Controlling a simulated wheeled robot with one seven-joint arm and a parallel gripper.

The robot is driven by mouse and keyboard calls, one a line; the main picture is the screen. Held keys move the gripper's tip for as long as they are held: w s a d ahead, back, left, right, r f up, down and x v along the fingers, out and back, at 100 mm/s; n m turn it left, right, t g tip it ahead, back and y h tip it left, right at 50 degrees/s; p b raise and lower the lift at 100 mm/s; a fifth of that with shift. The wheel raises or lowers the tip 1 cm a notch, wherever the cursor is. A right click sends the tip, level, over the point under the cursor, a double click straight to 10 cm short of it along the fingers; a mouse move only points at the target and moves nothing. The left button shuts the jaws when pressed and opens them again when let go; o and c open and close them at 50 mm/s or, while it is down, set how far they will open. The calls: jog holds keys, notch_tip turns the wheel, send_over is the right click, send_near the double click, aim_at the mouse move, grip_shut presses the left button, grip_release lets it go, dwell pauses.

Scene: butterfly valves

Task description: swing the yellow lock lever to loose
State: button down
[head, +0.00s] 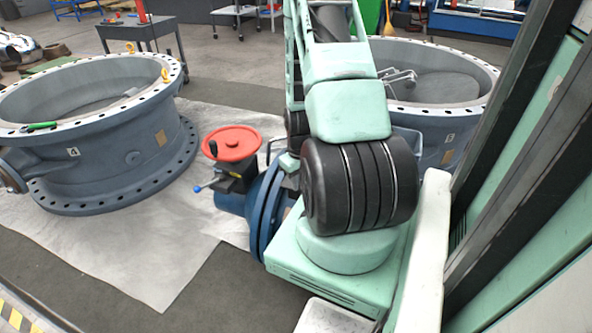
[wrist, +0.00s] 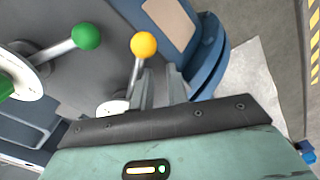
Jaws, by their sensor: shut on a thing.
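The yellow lock lever (wrist: 144,45) shows in the wrist view as a yellow ball on a short metal rod. The rod runs down to a pale round base at its lower left. My gripper (wrist: 158,75) is at the rod just below the ball, and its jaws are shut on the lever. The exact contact between fingers and rod is hard to make out. In the head view my arm hides the gripper and the yellow lever.
A green-knobbed lever (wrist: 86,36) stands close on the left in the wrist view. In the head view, a red handwheel (head: 232,143) with a blue-tipped handle is left of my arm. A large grey valve ring (head: 98,160) stands further left, with pale floor sheet between.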

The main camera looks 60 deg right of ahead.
jog(key=shift+s+a+r+g+p, duration=0.2)
jog(key=shift+s+p, duration=0.15)
jog(key=shift+s, duration=0.2)
jog(key=shift+s+a+r+g+p, duration=0.15)
jog(key=shift+s+p, duration=0.15)
jog(key=shift+s, duration=0.25)
jog(key=r+p, duration=0.1)
jog(key=r, duration=0.1)
jog(key=r+p, duration=0.2)
jog(key=w+r+p, duration=0.1)
jog(key=r+p, duration=0.1)
jog(key=shift+w, duration=0.1)
